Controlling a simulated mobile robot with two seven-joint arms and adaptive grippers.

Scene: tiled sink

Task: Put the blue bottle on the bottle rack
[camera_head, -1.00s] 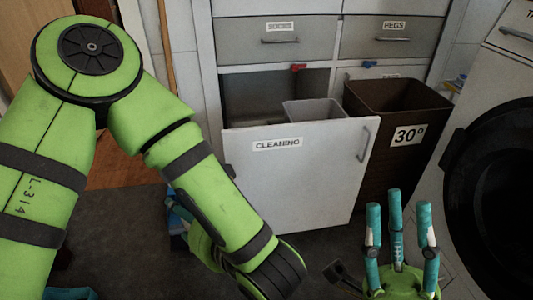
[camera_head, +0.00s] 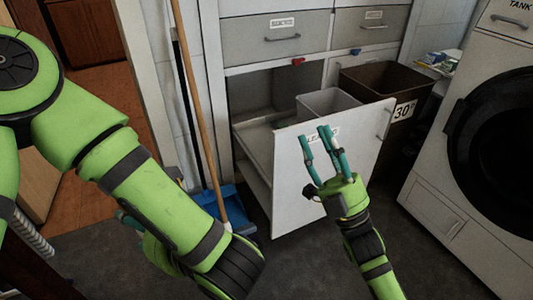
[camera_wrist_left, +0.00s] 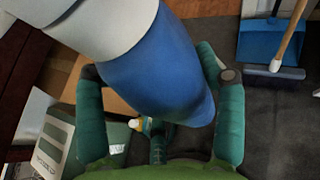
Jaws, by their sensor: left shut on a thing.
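The blue bottle (camera_wrist_left: 160,75) has a wide white part and shows large in the left wrist view. It lies tilted between the teal fingers of my left gripper (camera_wrist_left: 160,110), which is shut on it. In the head view my left gripper is mostly hidden behind my left forearm; only a bit of green and teal shows. The bottle cannot be made out there. My right gripper (camera_head: 325,160) is open and empty, fingers up, in front of the white cleaning drawer front. I cannot make out a bottle rack in either view.
The cleaning drawer (camera_head: 295,200) is pulled out, with a grey bin (camera_head: 328,102) behind its front. A brown 30° bin (camera_head: 385,85) and a washing machine (camera_head: 480,150) stand at the right. A blue dustpan (camera_head: 232,205) and broom (camera_head: 195,110) stand left of the drawer.

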